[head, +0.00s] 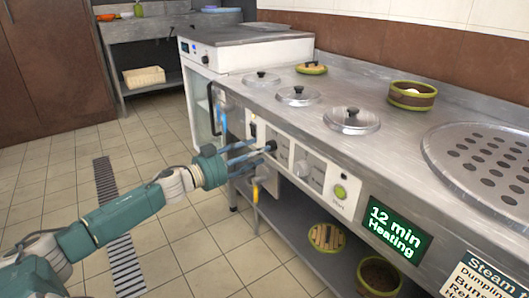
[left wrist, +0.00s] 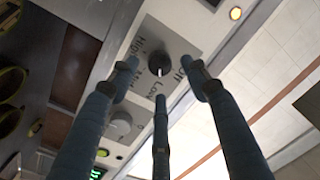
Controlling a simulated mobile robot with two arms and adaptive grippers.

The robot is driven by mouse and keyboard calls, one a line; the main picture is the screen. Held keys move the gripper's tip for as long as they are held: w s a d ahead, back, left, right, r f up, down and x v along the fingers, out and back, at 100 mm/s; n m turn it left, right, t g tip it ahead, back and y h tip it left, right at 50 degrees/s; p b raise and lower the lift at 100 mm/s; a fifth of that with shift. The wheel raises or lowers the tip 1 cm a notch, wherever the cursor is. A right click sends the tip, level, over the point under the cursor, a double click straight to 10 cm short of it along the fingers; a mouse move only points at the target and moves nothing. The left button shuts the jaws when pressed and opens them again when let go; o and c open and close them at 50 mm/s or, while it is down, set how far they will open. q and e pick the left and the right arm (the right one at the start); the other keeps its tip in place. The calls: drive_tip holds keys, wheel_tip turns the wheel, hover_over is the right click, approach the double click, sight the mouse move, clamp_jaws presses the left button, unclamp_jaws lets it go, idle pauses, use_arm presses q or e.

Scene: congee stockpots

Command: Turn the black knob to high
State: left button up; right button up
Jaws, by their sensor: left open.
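The black knob (left wrist: 160,64) is on a grey dial plate (left wrist: 178,45) on the counter's front panel. The plate carries "High", "Low" and another partly hidden label. The knob's white mark points down in the left wrist view, toward the "Low" side. In the head view the knob (head: 271,146) is at the gripper's fingertips. My left gripper (head: 262,152) is open, its fingers spread around the knob's area. In the left wrist view its fingers (left wrist: 160,78) flank the knob at left, right and below; I cannot tell whether they touch it. My right gripper is not in view.
A pale knob (head: 303,168), a green button (head: 340,192) and a green display (head: 394,233) reading "12 min Heating" are farther right on the panel. A yellow-handled tap (head: 255,189) hangs just below the gripper. Lidded pots (head: 352,119) line the counter. Tiled floor lies open at left.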

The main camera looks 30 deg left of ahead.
use_arm(q)
drive_tip(key=shift+x, duration=1.8)
drive_tip(key=shift+c, duration=0.2)
drive_tip(key=c, duration=1.1)
